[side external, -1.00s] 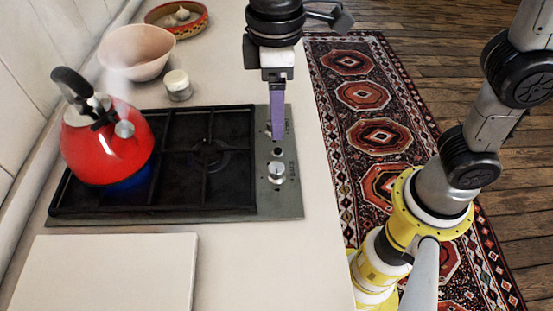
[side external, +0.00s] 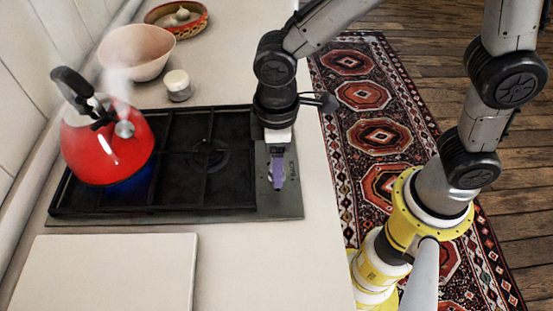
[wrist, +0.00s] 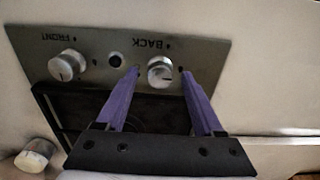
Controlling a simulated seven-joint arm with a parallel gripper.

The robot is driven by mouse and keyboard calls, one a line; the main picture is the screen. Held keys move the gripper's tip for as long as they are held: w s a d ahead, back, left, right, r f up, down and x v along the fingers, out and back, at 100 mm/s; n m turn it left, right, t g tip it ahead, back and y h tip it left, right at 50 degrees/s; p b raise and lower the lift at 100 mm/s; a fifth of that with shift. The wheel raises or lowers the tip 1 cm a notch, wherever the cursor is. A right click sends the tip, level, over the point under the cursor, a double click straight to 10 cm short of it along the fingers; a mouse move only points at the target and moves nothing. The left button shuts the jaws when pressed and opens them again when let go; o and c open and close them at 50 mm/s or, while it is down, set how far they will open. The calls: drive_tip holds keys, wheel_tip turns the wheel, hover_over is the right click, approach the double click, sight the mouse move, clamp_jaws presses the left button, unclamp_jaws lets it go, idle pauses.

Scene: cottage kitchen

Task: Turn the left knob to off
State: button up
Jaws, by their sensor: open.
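The control strip (wrist: 205,53) carries two silver knobs, and its lettering is upside down in the wrist view. The knob marked BACK (wrist: 160,75) is on the right in this view; the knob marked FRONT (wrist: 67,65) is on the left. My gripper (wrist: 160,70) is open, its purple fingers apart on either side of the BACK knob. I cannot tell whether they touch it. In the side view my gripper (side external: 278,182) is over the near end of the strip and hides the BACK knob. My wrist hides the FRONT knob there.
A red kettle (side external: 105,150) steams on the black hob grate (side external: 205,190), with a blue flame beneath. A jar (side external: 178,85), a pink bowl (side external: 137,52) and a patterned bowl (side external: 177,20) stand beyond. A pale board (side external: 105,275) lies in front. The counter edge is clear.

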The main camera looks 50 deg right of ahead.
clamp_jaws()
idle(0.4)
drive_tip(key=shift+m, duration=0.4)
drive_tip(key=m, duration=0.3)
drive_tip(key=shift+m, duration=0.4)
drive_tip(key=m, duration=1.3)
drive_tip(key=shift+m, duration=0.3)
